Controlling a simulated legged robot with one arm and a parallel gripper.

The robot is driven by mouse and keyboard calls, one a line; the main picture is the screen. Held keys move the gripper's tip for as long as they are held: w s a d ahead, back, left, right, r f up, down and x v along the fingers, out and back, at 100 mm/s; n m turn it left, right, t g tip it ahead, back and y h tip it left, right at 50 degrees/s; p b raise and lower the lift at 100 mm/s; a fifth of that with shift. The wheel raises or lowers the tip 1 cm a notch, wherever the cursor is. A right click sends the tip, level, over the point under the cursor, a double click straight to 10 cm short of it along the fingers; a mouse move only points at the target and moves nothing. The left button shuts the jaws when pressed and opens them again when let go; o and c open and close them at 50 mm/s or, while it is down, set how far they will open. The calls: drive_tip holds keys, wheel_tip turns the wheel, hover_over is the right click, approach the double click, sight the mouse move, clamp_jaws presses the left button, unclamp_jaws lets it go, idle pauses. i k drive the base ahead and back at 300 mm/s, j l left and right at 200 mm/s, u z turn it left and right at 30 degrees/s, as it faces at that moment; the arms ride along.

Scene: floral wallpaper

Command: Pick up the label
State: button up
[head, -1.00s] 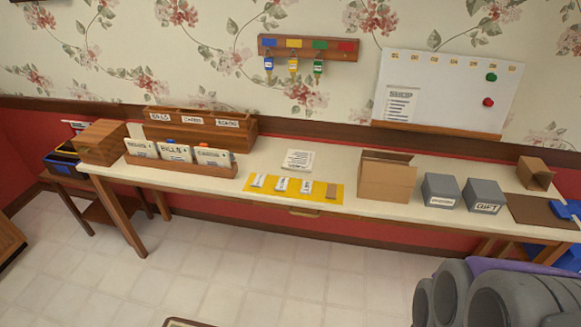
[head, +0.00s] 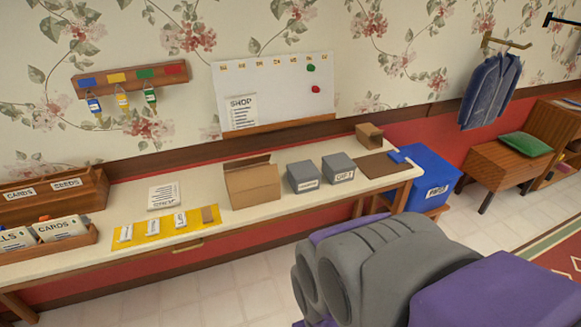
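A yellow strip (head: 138,240) lies on the long table near its front edge. On it are three small white labels with dark print: a left one (head: 126,233), a middle one (head: 152,228) and a right one (head: 180,219). A small brown piece (head: 208,214) lies at the strip's right end. The print is too small to read, and I cannot tell which label the task means. My grey and purple arm fills the lower right, away from the strip. My gripper's fingers do not show.
On the table (head: 225,222) stand an open cardboard box (head: 252,197), two grey boxes (head: 302,178) (head: 340,168) and a printed sheet (head: 163,196). A wooden organizer (head: 50,203) is at the left. A blue bin (head: 430,180) stands past the right end. Tiled floor (head: 190,295) is clear in front.

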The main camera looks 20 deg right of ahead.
sight(126, 231)
drive_tip(key=i+j+u, duration=0.9)
drive_tip(key=i+u, duration=0.25)
drive_tip(key=i, duration=0.15)
